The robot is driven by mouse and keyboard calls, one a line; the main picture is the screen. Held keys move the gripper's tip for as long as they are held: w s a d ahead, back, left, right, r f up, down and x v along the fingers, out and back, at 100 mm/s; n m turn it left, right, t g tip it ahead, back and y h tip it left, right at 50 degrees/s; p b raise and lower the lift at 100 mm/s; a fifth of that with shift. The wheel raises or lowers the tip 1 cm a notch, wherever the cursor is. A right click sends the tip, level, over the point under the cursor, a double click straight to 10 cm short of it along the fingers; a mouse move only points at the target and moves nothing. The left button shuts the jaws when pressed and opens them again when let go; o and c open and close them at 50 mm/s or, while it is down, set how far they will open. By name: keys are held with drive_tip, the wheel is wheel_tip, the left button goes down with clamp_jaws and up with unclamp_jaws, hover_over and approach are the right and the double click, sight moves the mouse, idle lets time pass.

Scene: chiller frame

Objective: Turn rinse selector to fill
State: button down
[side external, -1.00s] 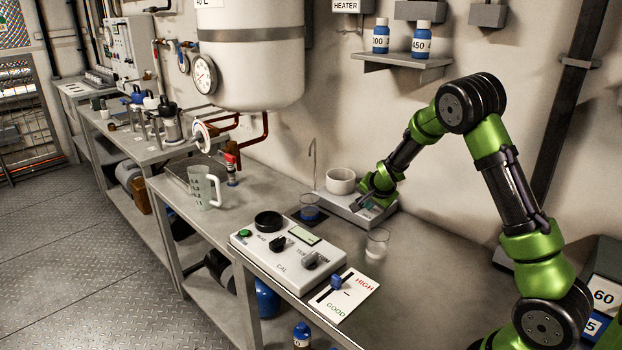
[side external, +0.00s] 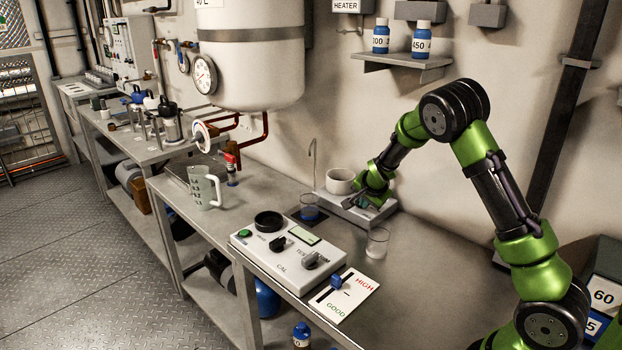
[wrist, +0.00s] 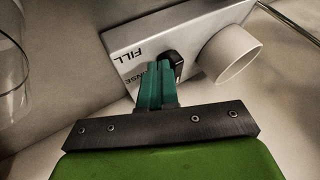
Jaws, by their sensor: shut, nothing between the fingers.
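The rinse selector is a small black knob (wrist: 174,59) on a light grey panel (wrist: 122,45), with FILL and a partly covered RINSE lettered beside it in the wrist view. My gripper (wrist: 159,70) has its teal fingers shut together, with nothing between them. The fingertips lie right beside the knob and overlap its edge in the picture; I cannot tell if they touch it. In the side view my gripper (side external: 352,202) is low over the panel (side external: 380,213), and the knob is hidden behind it.
A white round cup (side external: 340,181) stands on the panel close to the fingers, also in the wrist view (wrist: 228,55). A thin metal spout (side external: 312,160) rises behind. A glass beaker (side external: 377,241) and a control box (side external: 288,250) stand in front on the bench.

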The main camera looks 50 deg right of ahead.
drive_tip(key=shift+w+a+m+g+h, duration=0.2)
drive_tip(key=shift+a+m+g+h, duration=0.1)
drive_tip(key=shift+m, duration=0.4)
drive_tip(key=shift+w+a+m+g+h, duration=0.3)
drive_tip(key=shift+m+g+h, duration=0.15)
drive_tip(key=shift+m, duration=0.35)
drive_tip(key=m+g, duration=0.1)
drive_tip(key=m, duration=0.1)
drive_tip(key=w+m+g, duration=0.1)
drive_tip(key=shift+a+m+h, duration=0.15)
drive_tip(key=shift+m+h, duration=0.2)
drive_tip(key=shift+m, duration=0.05)
drive_tip(key=m+g, duration=0.1)
drive_tip(key=m, duration=0.1)
drive_tip(key=w+m+g, duration=0.1)
drive_tip(key=m, duration=0.1)
drive_tip(key=w+m+g, duration=0.1)
drive_tip(key=m+g, duration=0.1)
drive_tip(key=shift+w, duration=0.1)
drive_tip(key=shift+w+d, duration=0.45)
drive_tip(key=shift+w, duration=0.35)
drive_tip(key=shift+w+d, duration=0.35)
drive_tip(key=shift+d, duration=0.05)
drive_tip(key=shift+d, duration=0.15)
